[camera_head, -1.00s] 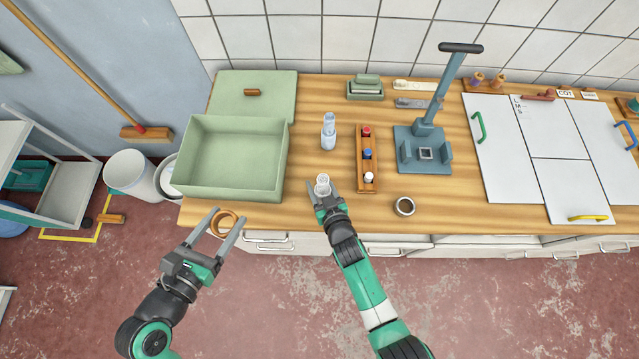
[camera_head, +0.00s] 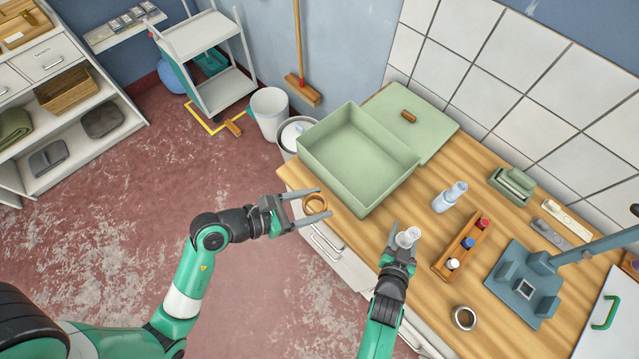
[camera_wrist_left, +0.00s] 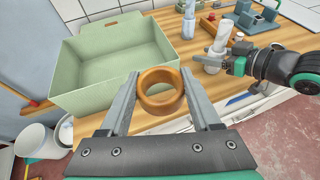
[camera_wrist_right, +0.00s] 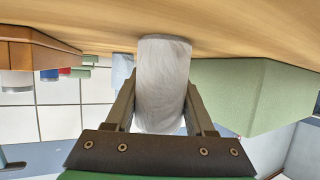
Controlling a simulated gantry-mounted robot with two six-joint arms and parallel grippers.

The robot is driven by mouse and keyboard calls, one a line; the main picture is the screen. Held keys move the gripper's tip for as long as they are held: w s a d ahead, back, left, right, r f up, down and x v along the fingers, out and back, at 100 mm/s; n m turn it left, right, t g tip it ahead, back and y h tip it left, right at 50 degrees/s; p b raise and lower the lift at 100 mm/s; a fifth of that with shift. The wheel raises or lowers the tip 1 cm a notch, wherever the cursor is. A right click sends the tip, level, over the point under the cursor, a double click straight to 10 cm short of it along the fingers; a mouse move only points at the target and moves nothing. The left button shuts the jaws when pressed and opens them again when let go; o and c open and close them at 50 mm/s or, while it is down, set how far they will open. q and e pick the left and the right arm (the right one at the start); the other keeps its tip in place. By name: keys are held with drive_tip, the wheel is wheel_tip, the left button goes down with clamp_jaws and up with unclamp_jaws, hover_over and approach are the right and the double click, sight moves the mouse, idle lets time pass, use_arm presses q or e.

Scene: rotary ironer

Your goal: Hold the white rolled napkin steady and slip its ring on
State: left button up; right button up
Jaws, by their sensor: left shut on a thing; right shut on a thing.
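The white rolled napkin (camera_head: 409,236) stands upright at the counter's front edge. My right gripper (camera_head: 402,243) is shut on its sides; the right wrist view shows the napkin (camera_wrist_right: 163,85) between both fingers. My left gripper (camera_head: 322,202) is shut on a brown ring (camera_head: 314,211), held near the counter's front edge, left of and apart from the napkin. In the left wrist view the ring (camera_wrist_left: 162,105) sits between the fingertips with its opening tilted up toward the camera. The napkin's top is free of any ring.
A green open box (camera_head: 345,185) stands behind the ring, its lid beside it.

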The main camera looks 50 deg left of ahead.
use_arm(q)
drive_tip(key=w+d+f+m+h, duration=0.1)
drive_tip(key=w+d+f, duration=0.1)
drive_tip(key=w, duration=0.2)
wheel_tip(320, 180, up, 6)
drive_tip(key=m+g+h, duration=0.4)
drive_tip(key=m+h, duration=0.1)
hover_over(415, 233)
drive_tip(key=shift+w+a+r, duration=0.1)
drive_tip(key=shift+a+r, duration=0.05)
drive_tip(key=shift+r, duration=0.05)
drive_tip(key=shift+f, duration=0.1)
drive_tip(key=shift+f, duration=1.95)
drive_tip(key=shift+f, duration=0.25)
